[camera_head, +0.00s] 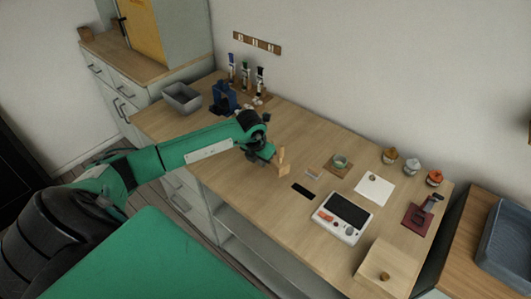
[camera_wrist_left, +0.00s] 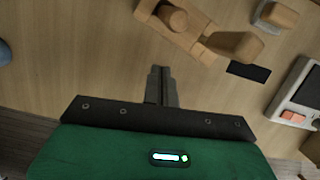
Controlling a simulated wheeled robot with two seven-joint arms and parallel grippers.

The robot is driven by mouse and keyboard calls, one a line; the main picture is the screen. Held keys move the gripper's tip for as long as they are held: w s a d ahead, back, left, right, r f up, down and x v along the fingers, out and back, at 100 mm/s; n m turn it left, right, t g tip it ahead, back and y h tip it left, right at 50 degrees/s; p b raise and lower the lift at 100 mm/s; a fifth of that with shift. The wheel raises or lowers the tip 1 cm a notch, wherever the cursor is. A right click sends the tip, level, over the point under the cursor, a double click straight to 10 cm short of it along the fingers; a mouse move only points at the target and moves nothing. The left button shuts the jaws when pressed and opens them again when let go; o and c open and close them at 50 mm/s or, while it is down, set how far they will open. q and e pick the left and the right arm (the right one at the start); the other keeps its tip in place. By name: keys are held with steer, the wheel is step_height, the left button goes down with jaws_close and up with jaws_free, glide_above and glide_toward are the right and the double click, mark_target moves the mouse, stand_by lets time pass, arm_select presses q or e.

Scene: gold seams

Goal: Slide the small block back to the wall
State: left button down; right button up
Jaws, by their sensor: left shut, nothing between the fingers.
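My left gripper (camera_head: 268,160) is over the wooden worktop (camera_head: 225,165), pointing down. In the left wrist view its two fingers (camera_wrist_left: 160,72) are together with nothing between them. A pale wooden piece (camera_head: 283,158) stands just right of the gripper in the head view. The left wrist view shows wooden parts past the fingertips: a body with a round knob (camera_wrist_left: 175,16) and a block-like piece (camera_wrist_left: 236,45) at its right, apart from the fingers. Another small wooden block (camera_wrist_left: 279,14) is farther right, on a pale base. I cannot tell which is the task's small block. My right gripper is out of view.
Right of the gripper lie a black strip (camera_head: 303,191), a white device with a dark screen (camera_head: 342,217) and a white sheet (camera_head: 374,189). Several small jars, a grey bin (camera_head: 182,98) and bottles stand toward the wall (camera_head: 340,70). The worktop's front left is clear.

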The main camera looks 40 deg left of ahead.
arm_select(q)
steer(key=shift+w+p, duration=0.3)
steer(key=shift+w, duration=0.95)
